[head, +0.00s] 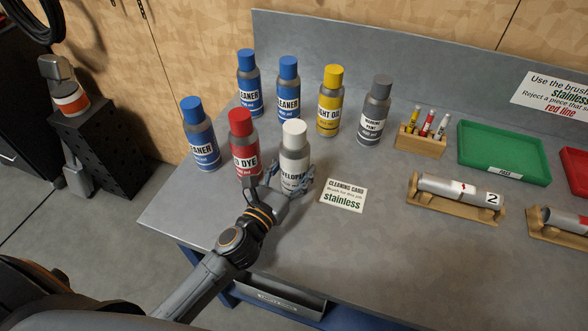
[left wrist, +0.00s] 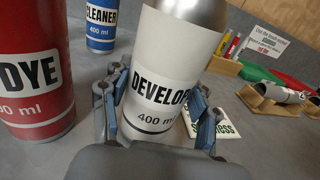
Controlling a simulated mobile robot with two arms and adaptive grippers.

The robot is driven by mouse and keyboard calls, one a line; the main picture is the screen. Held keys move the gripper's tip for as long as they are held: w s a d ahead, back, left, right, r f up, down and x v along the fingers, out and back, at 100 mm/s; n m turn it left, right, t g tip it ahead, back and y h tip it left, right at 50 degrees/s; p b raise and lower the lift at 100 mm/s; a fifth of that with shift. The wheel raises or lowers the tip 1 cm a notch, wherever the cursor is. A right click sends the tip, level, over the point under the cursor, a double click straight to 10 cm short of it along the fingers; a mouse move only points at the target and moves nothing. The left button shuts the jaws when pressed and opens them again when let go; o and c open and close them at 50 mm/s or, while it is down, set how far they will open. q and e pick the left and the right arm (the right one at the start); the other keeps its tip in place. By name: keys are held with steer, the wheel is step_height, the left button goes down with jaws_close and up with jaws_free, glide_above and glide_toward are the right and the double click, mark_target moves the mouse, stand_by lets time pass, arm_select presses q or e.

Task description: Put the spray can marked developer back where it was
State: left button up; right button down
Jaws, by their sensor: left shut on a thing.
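The developer spray can (head: 295,150), with a white label and white cap, stands upright near the front left of the bench. My left gripper (head: 296,184) is shut around its lower part. In the left wrist view the can (left wrist: 178,60) fills the middle, with my left gripper's fingers (left wrist: 160,110) on both sides of it. I cannot tell whether its base touches the bench. The red dye can (head: 243,146) stands just left of it, and also shows at the left of the left wrist view (left wrist: 30,70). My right gripper is not in view.
Blue cleaner cans (head: 200,140), a yellow light oil can (head: 329,105) and a grey can (head: 375,108) stand around and behind. A cleaning card (head: 344,196) lies just right. Farther right are a marker block (head: 420,140), green tray (head: 503,150) and cylinder on a wooden cradle (head: 455,190).

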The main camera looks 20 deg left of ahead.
arm_select(q)
steer(key=shift+f, duration=0.15)
steer(key=o, duration=1.7)
steer(key=shift+s, duration=0.25)
steer(key=s+b, duration=0.1)
steer(key=s, duration=0.2)
steer(key=s+a+b, duration=0.1)
steer(key=s, duration=0.3)
steer(key=s+a+b, duration=0.1)
steer(key=s, duration=0.2)
steer(key=shift+s, duration=0.15)
steer(key=shift+s+a+b, duration=0.15)
steer(key=shift+s+b, duration=0.2)
steer(key=shift+s, duration=0.2)
